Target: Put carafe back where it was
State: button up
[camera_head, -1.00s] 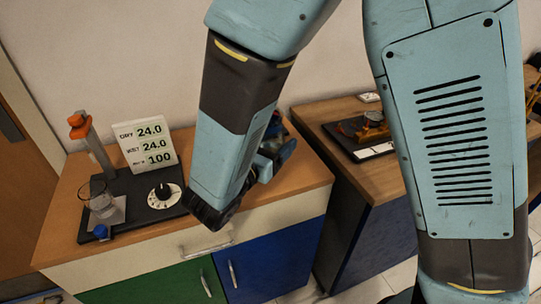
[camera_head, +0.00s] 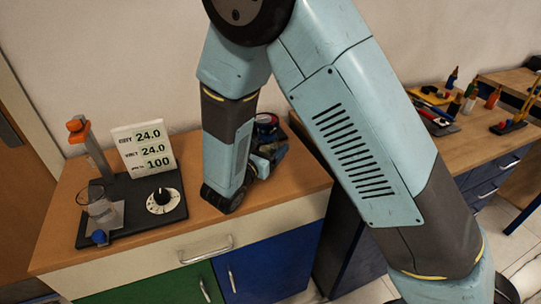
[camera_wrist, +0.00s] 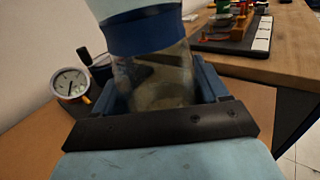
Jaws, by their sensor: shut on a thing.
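The carafe (camera_wrist: 155,75) is a clear glass vessel with a dark blue collar and a pale upper part. It fills the middle of the wrist view. My gripper (camera_wrist: 158,90) is shut on it, with blue fingers on either side of the glass. In the head view my gripper (camera_head: 264,160) is over the right part of the wooden counter (camera_head: 285,190), largely behind my forearm. The carafe is hard to make out there. I cannot tell whether its base touches the counter.
A dial gauge (camera_wrist: 71,84) stands left of the carafe in the wrist view. At the counter's left, a black rig (camera_head: 120,225) holds a glass beaker (camera_head: 101,209), a white display (camera_head: 144,149) and a knob (camera_head: 163,200). Another wooden bench (camera_head: 465,135) stands right.

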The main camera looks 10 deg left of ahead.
jog(key=shift+w+f, duration=0.15)
jog(key=shift+f, duration=1.45)
jog(key=shift+f, duration=0.1)
jog(key=o, duration=1.3)
jog(key=shift+o, duration=0.2)
jog(key=v, duration=1.2)
jog(key=shift+a, duration=0.1)
